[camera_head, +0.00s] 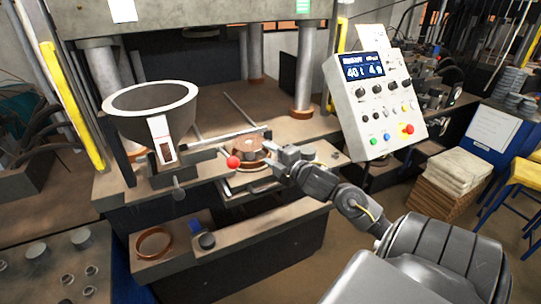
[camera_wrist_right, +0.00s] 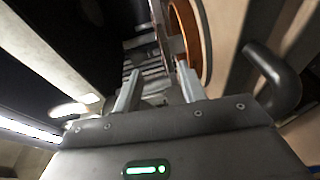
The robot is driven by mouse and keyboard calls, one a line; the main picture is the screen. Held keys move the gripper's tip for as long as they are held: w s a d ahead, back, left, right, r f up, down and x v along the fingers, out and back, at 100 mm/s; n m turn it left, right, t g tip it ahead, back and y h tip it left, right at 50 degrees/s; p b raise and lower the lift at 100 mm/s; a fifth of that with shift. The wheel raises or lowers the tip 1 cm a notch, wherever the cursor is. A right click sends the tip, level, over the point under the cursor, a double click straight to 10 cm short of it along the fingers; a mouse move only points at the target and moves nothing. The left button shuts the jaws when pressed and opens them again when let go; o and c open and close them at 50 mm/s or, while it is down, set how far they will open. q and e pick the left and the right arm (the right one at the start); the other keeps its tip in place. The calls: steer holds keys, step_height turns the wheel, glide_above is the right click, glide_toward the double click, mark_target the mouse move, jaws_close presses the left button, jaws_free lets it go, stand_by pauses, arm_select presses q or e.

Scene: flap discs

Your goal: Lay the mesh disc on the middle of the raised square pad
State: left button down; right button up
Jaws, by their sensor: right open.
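My right gripper (camera_head: 272,160) is at the front of the press table, close to a round copper-brown die (camera_head: 248,146) on a low plate. In the right wrist view its two fingers (camera_wrist_right: 158,88) are apart, and I see nothing clearly held between them. An orange-brown ring-shaped edge (camera_wrist_right: 187,30) shows just beyond the right finger. I cannot make out the mesh disc for certain. The raised square pad is also not clearly distinguishable; the gripper and arm cover part of that area. My left gripper is not in view.
A red ball knob (camera_head: 233,161) sits left of the gripper. A large grey hopper (camera_head: 150,112) stands further left. A control panel (camera_head: 373,95) is at the right. A copper ring (camera_head: 154,243) lies on the lower shelf. Steel columns (camera_head: 303,75) rise behind.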

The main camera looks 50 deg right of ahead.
steer(key=shift+s, duration=0.3)
steer(key=s+b, duration=0.2)
steer(key=s, duration=0.8)
steer(key=shift+a+r, duration=0.4)
steer(key=shift+a, duration=0.05)
steer(key=shift+f, duration=0.1)
